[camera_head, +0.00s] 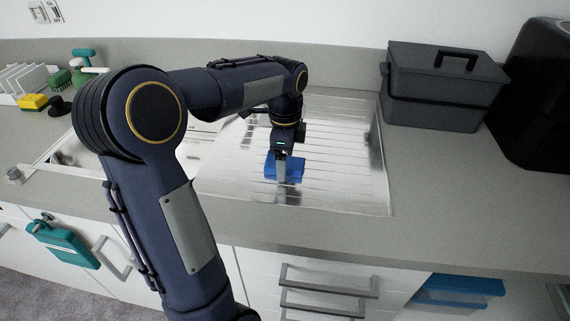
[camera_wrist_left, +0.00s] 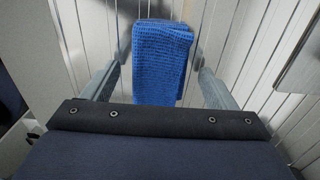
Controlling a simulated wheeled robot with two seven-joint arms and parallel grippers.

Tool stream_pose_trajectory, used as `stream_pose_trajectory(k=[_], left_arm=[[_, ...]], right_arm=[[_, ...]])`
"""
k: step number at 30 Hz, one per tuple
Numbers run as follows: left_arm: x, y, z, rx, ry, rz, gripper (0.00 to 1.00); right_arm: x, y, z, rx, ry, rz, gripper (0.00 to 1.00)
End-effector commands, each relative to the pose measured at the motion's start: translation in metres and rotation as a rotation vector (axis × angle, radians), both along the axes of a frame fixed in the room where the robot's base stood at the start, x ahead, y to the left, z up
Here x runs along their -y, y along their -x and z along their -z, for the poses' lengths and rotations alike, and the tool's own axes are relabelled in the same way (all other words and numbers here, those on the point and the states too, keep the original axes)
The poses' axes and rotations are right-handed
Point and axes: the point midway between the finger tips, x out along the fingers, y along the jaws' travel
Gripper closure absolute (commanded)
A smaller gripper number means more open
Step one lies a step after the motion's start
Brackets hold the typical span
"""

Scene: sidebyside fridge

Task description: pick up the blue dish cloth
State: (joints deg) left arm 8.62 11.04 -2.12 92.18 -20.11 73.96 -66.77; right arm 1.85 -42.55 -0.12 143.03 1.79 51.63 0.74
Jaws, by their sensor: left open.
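The blue dish cloth (camera_head: 296,170) lies folded on the ribbed metal drainer of the sink unit. It also shows in the left wrist view (camera_wrist_left: 160,75), with a waffle-like weave, at the upper middle. My left gripper (camera_wrist_left: 160,52) is open, with one finger on each side of the cloth and a visible gap at each side. In the head view my left gripper (camera_head: 283,172) points down at the cloth and hides its middle. I cannot tell whether the fingers touch the drainer. My right gripper is not in view.
A dark grey lidded box (camera_head: 440,95) and a black appliance (camera_head: 545,95) stand right of the drainer (camera_head: 345,185). A dish rack (camera_head: 22,84), a yellow sponge (camera_head: 32,101) and brushes are at the left. A teal cloth (camera_head: 65,247) hangs at the cabinet front; a blue item (camera_head: 460,290) is low right.

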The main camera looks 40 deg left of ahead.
Motion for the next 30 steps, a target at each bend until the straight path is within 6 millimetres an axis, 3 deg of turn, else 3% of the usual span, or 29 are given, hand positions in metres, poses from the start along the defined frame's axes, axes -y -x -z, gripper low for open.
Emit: stream_pose_trajectory(k=[7,18,20,30], left_arm=[[0.0,0.0,0.002,0.001,0.0,-0.001,0.2],[0.0,0.0,0.002,0.001,0.0,-0.001,0.68],[0.0,0.0,0.002,0.001,0.0,-0.001,0.72],[0.0,0.0,-0.008,0.002,0.0,-0.001,0.72]], right_arm=[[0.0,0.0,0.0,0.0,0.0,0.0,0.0],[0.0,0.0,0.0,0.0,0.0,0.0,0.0],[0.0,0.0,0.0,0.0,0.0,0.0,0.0],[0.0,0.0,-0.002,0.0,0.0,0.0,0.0]])
